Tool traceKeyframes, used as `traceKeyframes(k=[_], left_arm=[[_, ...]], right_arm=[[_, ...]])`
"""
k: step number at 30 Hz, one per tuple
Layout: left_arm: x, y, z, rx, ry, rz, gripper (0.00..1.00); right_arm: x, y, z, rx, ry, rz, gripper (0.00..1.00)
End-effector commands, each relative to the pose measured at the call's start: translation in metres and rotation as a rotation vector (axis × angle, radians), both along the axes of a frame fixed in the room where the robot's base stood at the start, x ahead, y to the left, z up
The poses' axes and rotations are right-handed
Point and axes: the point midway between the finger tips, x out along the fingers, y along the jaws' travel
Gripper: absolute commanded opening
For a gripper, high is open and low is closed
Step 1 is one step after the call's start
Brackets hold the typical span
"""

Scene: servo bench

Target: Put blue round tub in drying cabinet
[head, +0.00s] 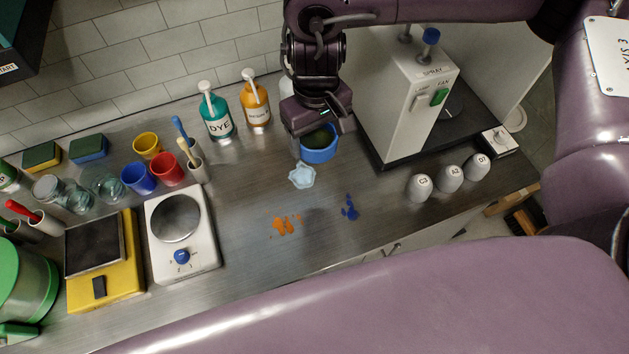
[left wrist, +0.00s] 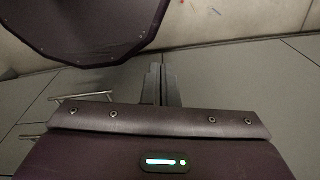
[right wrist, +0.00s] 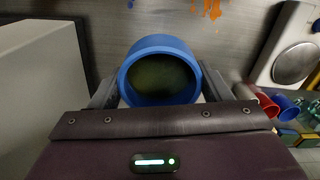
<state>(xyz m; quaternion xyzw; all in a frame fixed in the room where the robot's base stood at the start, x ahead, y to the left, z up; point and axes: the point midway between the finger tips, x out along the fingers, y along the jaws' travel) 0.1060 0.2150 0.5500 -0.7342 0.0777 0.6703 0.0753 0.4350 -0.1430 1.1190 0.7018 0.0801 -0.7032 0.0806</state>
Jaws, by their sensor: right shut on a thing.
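The blue round tub (head: 320,156) is at the back of the bench, with a dark olive inside. My right gripper (head: 318,129) reaches down over it and is shut on it. In the right wrist view the tub (right wrist: 160,98) sits between the two fingers (right wrist: 159,84), one on each side. I cannot tell whether its base touches the bench. No drying cabinet is clearly identifiable; a dark box with a partly cut-off label (head: 12,69) shows at the top left. My left gripper (left wrist: 162,84) shows only in the left wrist view, fingers together and empty.
A white spray machine (head: 400,105) stands right of the tub. Teal (head: 216,118) and orange (head: 256,106) pump bottles stand left of it. Cups, a round-plate device (head: 182,240) and a yellow scale (head: 104,287) fill the left. Orange (head: 285,225) and blue (head: 350,208) stains mark the open middle.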

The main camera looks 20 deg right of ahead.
Motion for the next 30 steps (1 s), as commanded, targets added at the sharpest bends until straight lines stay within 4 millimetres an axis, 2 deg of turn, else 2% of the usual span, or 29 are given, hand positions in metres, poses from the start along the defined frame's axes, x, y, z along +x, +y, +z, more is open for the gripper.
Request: traceKeyframes(k=[1, 5, 8, 14, 21, 27, 30], left_arm=[[0.0, 0.007, 0.017, 0.009, 0.0, 0.0, 0.0], [0.0, 0.019, 0.027, 0.023, 0.0, 0.004, 0.0], [0.0, 0.025, 0.029, 0.031, 0.0, 0.006, 0.0], [0.0, 0.024, 0.028, 0.031, 0.0, 0.005, 0.0], [0.0, 0.002, 0.022, 0.003, 0.001, 0.001, 0.0], [0.0, 0.007, 0.013, 0.008, 0.0, -0.001, 0.0], [0.0, 0.01, 0.009, 0.013, 0.0, -0.001, 0.0]], right_arm=[[-0.006, 0.006, 0.014, 0.002, 0.001, 0.027, 0.42], [-0.014, 0.016, 0.019, 0.006, -0.001, 0.067, 0.42], [-0.017, 0.019, 0.014, 0.008, 0.002, 0.079, 0.42], [-0.019, 0.02, -0.025, 0.01, 0.007, 0.079, 0.42], [-0.019, 0.02, -0.084, 0.01, 0.005, 0.078, 0.42], [-0.018, 0.021, -0.127, 0.01, 0.003, 0.079, 0.42], [-0.017, 0.021, -0.14, 0.009, 0.0, 0.08, 0.42]])
